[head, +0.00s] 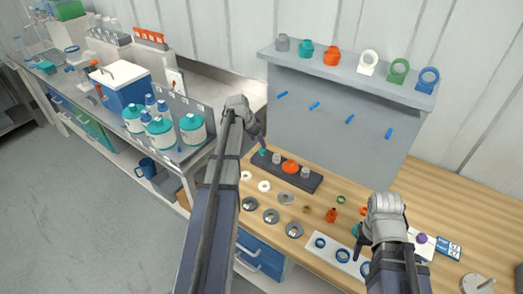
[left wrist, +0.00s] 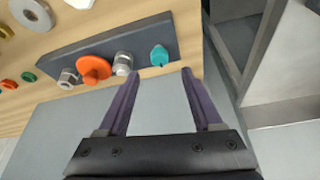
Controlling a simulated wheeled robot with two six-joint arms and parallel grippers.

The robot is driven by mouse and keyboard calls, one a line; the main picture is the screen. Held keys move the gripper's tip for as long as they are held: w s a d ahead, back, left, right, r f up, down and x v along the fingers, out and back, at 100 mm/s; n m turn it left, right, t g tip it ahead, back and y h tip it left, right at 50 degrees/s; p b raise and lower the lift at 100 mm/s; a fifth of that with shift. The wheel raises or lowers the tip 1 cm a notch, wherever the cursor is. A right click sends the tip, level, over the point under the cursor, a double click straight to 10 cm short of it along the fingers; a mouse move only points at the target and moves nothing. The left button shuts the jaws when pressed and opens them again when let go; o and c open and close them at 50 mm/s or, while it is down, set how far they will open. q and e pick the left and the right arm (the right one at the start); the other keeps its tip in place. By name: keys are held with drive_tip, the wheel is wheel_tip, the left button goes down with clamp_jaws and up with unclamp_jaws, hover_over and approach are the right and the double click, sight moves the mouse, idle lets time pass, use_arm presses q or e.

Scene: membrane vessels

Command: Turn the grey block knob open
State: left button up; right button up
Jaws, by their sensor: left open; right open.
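A dark grey block (head: 317,184) lies on the wooden bench with a row of fittings on it: a teal one, a grey one (head: 277,158), an orange knob (head: 290,167) and another grey one (head: 305,172). The left wrist view shows the same block (left wrist: 60,58) with the grey fittings (left wrist: 122,63) either side of the orange knob (left wrist: 93,69); which grey one is the knob I cannot tell. My left gripper (left wrist: 160,74) is open and empty, its tips near the teal fitting (left wrist: 159,55), apart from the grey ones. My right gripper (head: 359,244) is open over the bench front.
A grey panel (head: 330,115) with blue pegs and a shelf stands behind the block. Grey discs (head: 271,216) and white rings lie in front of it. A white plate (head: 340,253) with blue rings is near my right gripper. Bottles (head: 192,130) stand on the left bench.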

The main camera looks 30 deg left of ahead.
sight(262, 150)
use_arm(q)
drive_tip(key=b+x, duration=0.5)
drive_tip(key=x, duration=0.1)
drive_tip(key=shift+w+f, duration=0.1)
drive_tip(key=shift+f, duration=0.15)
use_arm(e)
wheel_tip(262, 150, down, 6)
drive_tip(key=shift+r, duration=0.1)
use_arm(q)
drive_tip(key=shift+r, duration=0.1)
drive_tip(key=shift+c, duration=0.2)
clamp_jaws()
